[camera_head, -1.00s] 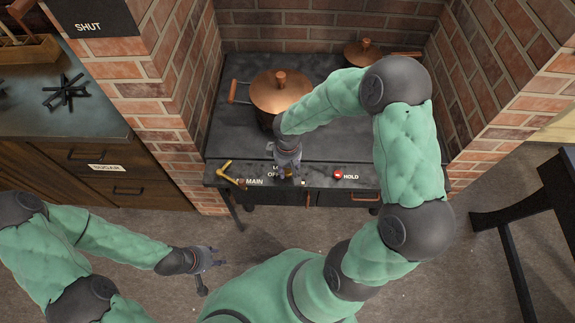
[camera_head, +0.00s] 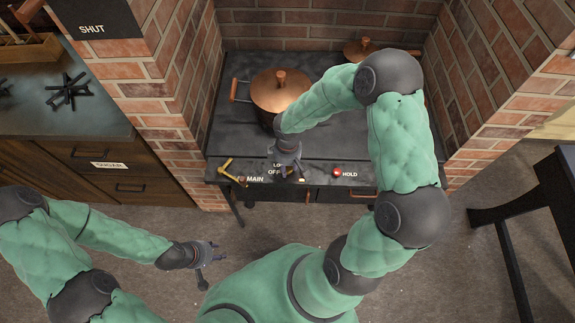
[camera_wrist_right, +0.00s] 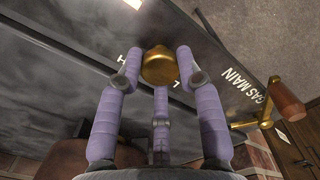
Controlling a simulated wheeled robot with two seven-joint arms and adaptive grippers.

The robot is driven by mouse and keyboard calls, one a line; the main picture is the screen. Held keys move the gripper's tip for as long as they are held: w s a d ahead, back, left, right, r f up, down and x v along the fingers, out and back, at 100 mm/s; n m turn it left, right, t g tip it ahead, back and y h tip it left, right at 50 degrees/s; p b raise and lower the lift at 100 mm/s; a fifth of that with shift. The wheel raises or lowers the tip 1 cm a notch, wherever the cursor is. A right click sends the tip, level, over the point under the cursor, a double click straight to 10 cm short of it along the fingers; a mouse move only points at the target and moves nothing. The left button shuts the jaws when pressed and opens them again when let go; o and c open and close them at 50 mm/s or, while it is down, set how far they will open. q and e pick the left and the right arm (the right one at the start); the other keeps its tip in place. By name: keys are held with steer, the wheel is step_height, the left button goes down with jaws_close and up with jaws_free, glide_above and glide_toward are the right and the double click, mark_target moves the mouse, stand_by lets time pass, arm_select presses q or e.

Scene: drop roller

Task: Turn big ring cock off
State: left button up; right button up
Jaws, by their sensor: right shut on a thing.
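A round brass cock (camera_wrist_right: 158,66) sits on the stove's dark front panel, beside partly hidden letters. My right gripper (camera_wrist_right: 160,70) is shut on this cock, with two fingers at its sides and one below it in the wrist view. In the head view my right gripper (camera_head: 289,170) is at the front edge of the stove, by the LO and OFF lettering, and hides the cock. The cock's pointer direction cannot be read. My left gripper (camera_head: 212,256) has its fingers spread, empty, low over the floor in front of the stove.
A brass gas main lever (camera_head: 227,171) stands left of the right gripper; its wooden handle (camera_wrist_right: 286,99) shows in the wrist view. A red HOLD button (camera_head: 336,172) is to the right. A copper pot (camera_head: 278,92) stands on the stove behind, between brick walls.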

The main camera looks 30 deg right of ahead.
mark_target(288, 168)
steer(key=o, duration=1.1)
steer(key=shift+o, duration=0.2)
step_height(288, 168, up, 12)
steer(key=shift+s+f, duration=0.1)
